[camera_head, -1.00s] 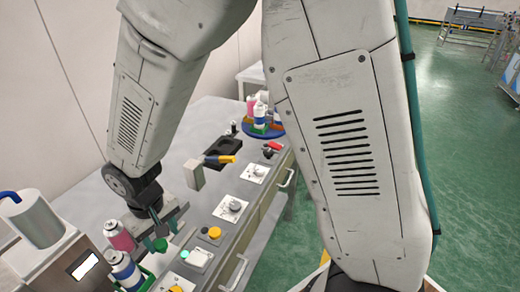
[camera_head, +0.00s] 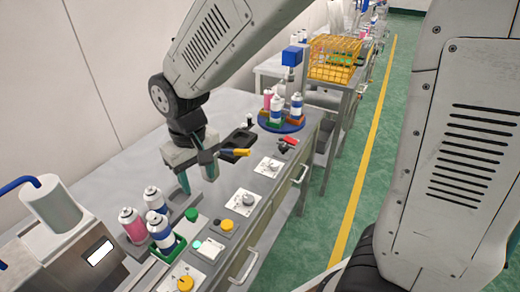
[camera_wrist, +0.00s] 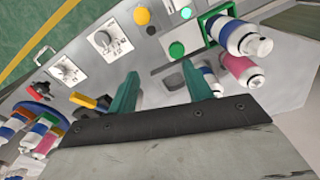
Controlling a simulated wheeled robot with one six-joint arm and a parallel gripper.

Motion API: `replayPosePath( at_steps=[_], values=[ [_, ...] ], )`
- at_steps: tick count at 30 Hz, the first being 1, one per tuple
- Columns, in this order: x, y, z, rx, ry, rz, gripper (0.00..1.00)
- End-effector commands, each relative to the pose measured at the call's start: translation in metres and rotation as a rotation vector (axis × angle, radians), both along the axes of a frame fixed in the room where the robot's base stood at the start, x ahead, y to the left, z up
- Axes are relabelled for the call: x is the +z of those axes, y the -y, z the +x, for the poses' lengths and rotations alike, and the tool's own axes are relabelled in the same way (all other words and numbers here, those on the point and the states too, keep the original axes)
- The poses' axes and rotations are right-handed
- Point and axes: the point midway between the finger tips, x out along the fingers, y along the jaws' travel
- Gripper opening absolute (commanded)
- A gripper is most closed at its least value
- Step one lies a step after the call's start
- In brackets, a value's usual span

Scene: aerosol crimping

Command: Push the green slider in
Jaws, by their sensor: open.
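A green round knob (camera_head: 191,214) sits at the end of a grey bar beside the cans; I take it as the green slider. It also shows in the wrist view (camera_wrist: 177,50), beyond my fingertips. A green holder (camera_head: 178,246) with a blue-and-white can (camera_head: 162,236) in it stands just in front of it. My gripper (camera_head: 198,178) hangs over the bench, behind and to the right of the knob, in the head view. Its two teal fingers are apart and empty in the wrist view (camera_wrist: 160,76), and do not touch the knob.
A pink can (camera_head: 132,227) and another blue-and-white can (camera_head: 155,202) stand by the holder. The crimping machine (camera_head: 75,250) is at left. Yellow (camera_head: 227,225) and mint (camera_head: 197,244) buttons line the front. A yellow-handled lever (camera_head: 238,152) and a can carousel (camera_head: 282,122) lie beyond the gripper.

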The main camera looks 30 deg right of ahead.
Motion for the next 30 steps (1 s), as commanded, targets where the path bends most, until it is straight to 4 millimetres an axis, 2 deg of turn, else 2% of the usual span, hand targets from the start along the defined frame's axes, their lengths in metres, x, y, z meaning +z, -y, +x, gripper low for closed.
replayPosePath(
  at_steps=[6,18,24,30],
  values=[
    [0.029,0.033,-0.014,-0.046,0.018,0.007,0.5],
    [0.069,0.088,-0.053,-0.127,0.041,0.012,0.5],
    [0.082,0.107,-0.072,-0.158,0.049,0.014,0.5],
    [0.086,0.115,-0.081,-0.171,0.052,0.014,0.5]
  ],
)
